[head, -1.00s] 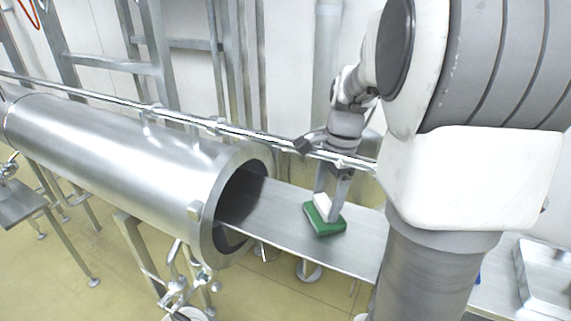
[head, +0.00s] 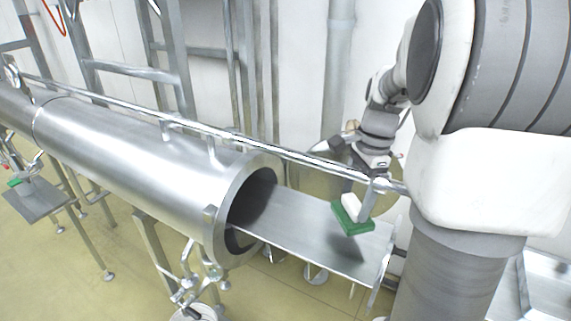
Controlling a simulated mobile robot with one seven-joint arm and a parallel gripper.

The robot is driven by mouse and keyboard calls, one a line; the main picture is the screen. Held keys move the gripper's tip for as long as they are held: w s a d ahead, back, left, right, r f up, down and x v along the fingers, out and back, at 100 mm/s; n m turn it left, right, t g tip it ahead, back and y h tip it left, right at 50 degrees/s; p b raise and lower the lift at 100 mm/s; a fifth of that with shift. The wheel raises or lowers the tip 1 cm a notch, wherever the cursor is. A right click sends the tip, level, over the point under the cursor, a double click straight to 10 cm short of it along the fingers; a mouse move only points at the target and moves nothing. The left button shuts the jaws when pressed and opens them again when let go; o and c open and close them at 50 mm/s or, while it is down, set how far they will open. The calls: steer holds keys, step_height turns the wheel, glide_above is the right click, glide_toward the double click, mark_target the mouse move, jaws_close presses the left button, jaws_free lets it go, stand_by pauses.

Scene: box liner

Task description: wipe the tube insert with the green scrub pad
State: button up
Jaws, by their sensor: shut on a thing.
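The tube insert (head: 300,222) is a flat grey metal plate that sticks out of the open end of a large steel tube (head: 150,160). Its part inside the tube is mostly hidden in shadow. The scrub pad (head: 350,219) is green with a white block on top. My gripper (head: 358,202) is shut on the white block, and one finger shows at its right side. The pad is tilted over the outer right part of the insert. A dark shadow below it suggests that it is clear of the plate.
Clamps and pipework (head: 195,285) hang below the tube mouth.

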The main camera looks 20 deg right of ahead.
steer(key=shift+r+p, duration=1.25)
steer(key=shift+r, duration=0.5)
